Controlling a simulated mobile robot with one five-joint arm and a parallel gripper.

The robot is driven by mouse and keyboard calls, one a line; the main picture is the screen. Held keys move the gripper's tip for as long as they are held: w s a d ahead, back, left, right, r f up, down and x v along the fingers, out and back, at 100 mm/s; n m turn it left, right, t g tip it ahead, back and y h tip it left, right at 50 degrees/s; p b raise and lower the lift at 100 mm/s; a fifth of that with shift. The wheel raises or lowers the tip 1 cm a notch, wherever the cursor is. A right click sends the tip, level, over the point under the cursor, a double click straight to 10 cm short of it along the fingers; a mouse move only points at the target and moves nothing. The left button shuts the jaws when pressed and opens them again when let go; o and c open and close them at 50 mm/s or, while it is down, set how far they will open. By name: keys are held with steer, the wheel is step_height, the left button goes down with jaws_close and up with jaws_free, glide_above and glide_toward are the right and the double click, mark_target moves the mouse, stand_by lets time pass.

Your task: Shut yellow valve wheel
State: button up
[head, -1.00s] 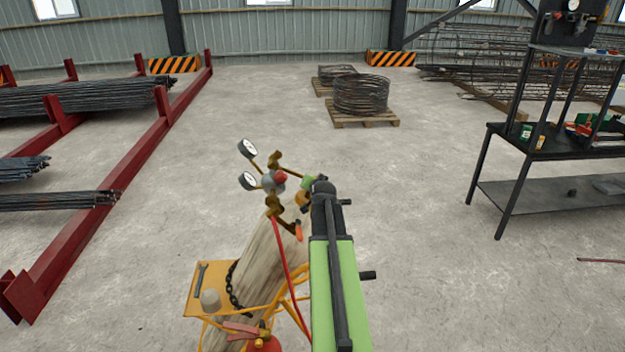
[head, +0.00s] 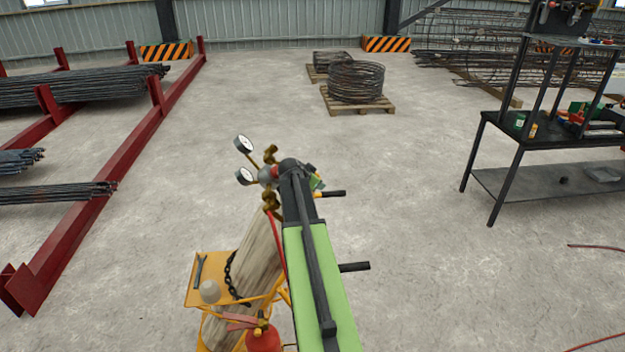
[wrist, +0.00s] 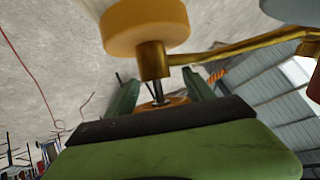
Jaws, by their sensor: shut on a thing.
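The yellow valve wheel (wrist: 178,101) shows as a small orange-yellow disc in the wrist view, on a thin dark stem below the brass valve body (wrist: 152,60). My gripper (wrist: 160,79) has its two green fingers on either side of the wheel and stem and is shut on the wheel. The palm hides part of the wheel. In the head view my arm covers the wheel. The regulator with two gauges (head: 244,144) stands just left of my arm's end, above the beige gas cylinder (head: 258,255).
The cylinder stands in a yellow cart (head: 205,272) with a red extinguisher (head: 263,340). A red rack (head: 120,165) holds bars at left. A black workbench (head: 545,182) stands at right. Wire coils (head: 358,82) lie on a pallet behind. The floor between is clear.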

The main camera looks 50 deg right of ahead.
steer(key=shift+a+f, duration=0.1)
steer(key=o, duration=1.3)
steer(key=shift+w, duration=0.1)
steer(key=shift+o, duration=0.3)
steer(key=p+v, duration=1.1)
steer(key=v, duration=0.6)
steer(key=shift+a, duration=0.15)
